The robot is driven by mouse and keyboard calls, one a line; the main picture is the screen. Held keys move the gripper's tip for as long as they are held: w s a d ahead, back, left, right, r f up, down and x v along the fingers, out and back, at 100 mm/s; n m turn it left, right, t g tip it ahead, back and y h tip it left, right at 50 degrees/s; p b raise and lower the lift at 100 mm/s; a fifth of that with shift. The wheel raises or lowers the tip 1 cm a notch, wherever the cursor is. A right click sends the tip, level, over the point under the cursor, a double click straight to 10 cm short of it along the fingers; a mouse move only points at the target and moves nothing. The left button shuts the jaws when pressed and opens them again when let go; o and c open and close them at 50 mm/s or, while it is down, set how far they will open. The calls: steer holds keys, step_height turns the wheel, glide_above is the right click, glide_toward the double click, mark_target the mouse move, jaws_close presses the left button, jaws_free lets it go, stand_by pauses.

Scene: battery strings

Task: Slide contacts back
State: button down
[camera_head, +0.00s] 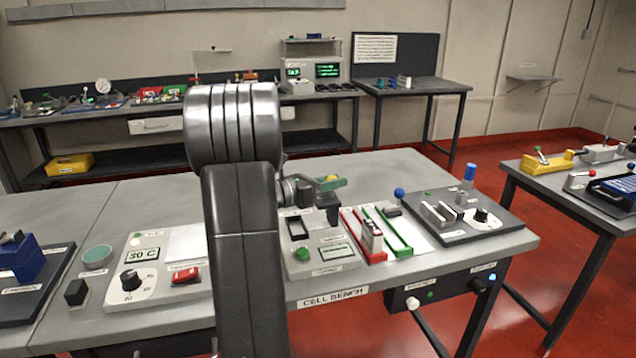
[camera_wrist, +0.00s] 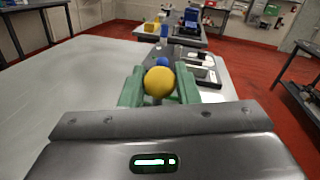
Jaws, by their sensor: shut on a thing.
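My gripper (camera_head: 331,184) is above the middle of the cell bench. In the wrist view its green fingers (camera_wrist: 160,90) are shut on a yellow ball (camera_wrist: 160,82). What the ball is fixed to is hidden. A dark fixture plate (camera_head: 470,229) lies at the bench's right end. It carries upright metal pieces (camera_head: 438,213), which may be the contacts, a black dial (camera_head: 482,218) and a blue-topped post (camera_head: 470,171). A blue ball knob (camera_head: 399,193) stands at its left edge, apart from my gripper. This knob also shows just beyond the yellow ball in the wrist view (camera_wrist: 162,62).
Red (camera_head: 357,237) and green (camera_head: 390,231) rails lie left of the plate, with a grey cell (camera_head: 372,235) on the red one. A display unit (camera_head: 333,254) is beside them. The bench's back (camera_head: 350,170) is clear. My arm hides part of the bench.

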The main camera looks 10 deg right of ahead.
steer(key=shift+d+r, duration=0.1)
steer(key=shift+d, duration=0.05)
steer(key=c, duration=1.4)
jaws_free()
steer(key=shift+o, duration=1.3)
steer(key=shift+d, duration=0.2)
steer(key=shift+a, duration=0.1)
steer(key=v, duration=1.3)
steer(key=shift+a, duration=0.35)
steer(key=shift+s+d, duration=0.1)
steer(key=x, duration=1.3)
steer(key=shift+d, duration=0.25)
